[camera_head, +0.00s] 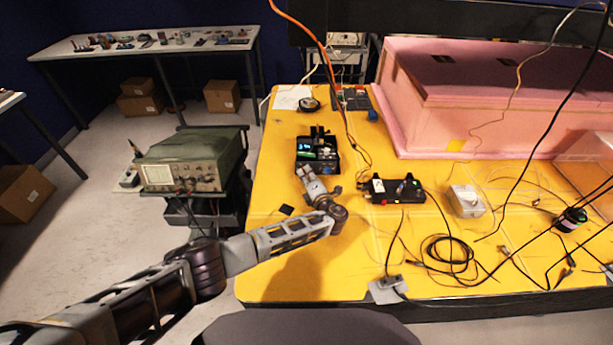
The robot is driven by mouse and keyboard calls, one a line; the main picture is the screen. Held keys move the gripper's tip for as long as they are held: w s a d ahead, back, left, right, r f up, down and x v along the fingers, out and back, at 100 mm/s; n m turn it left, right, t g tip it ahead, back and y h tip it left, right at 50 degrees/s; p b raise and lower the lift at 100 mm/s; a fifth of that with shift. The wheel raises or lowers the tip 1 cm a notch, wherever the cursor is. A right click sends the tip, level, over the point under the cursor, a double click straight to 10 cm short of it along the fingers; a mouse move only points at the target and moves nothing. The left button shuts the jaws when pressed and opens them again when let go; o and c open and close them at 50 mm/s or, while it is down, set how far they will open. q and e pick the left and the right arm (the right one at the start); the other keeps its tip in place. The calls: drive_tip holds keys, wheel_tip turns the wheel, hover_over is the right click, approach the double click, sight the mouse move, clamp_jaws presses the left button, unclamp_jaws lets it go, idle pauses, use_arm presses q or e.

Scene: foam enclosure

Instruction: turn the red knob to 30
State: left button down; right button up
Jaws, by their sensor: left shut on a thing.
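A black instrument (318,143) with a lit green and blue display stands on the yellow table, left of the middle. My left arm reaches in from the lower left, and my left gripper (303,169) is at the near front of this instrument, at its lower left. Its fingers are shut on a small part there, which they hide; from its place I take it to be the red knob. No red knob or scale mark can be made out, so its setting cannot be read. My right gripper is not in view.
A black box (392,190) with leads stands right of my left wrist. A white box (466,200) and loose cables (447,250) lie farther right. A pink foam enclosure (440,115) fills the back right. A green oscilloscope (185,162) stands on a cart to the left.

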use_arm(q)
drive_tip(key=shift+f, duration=0.1)
drive_tip(key=c, duration=1.6)
unclamp_jaws()
drive_tip(key=shift+o, duration=0.2)
drive_tip(key=shift+s, duration=0.1)
drive_tip(key=shift+v, duration=5.9)
drive_tip(key=shift+d, duration=0.1)
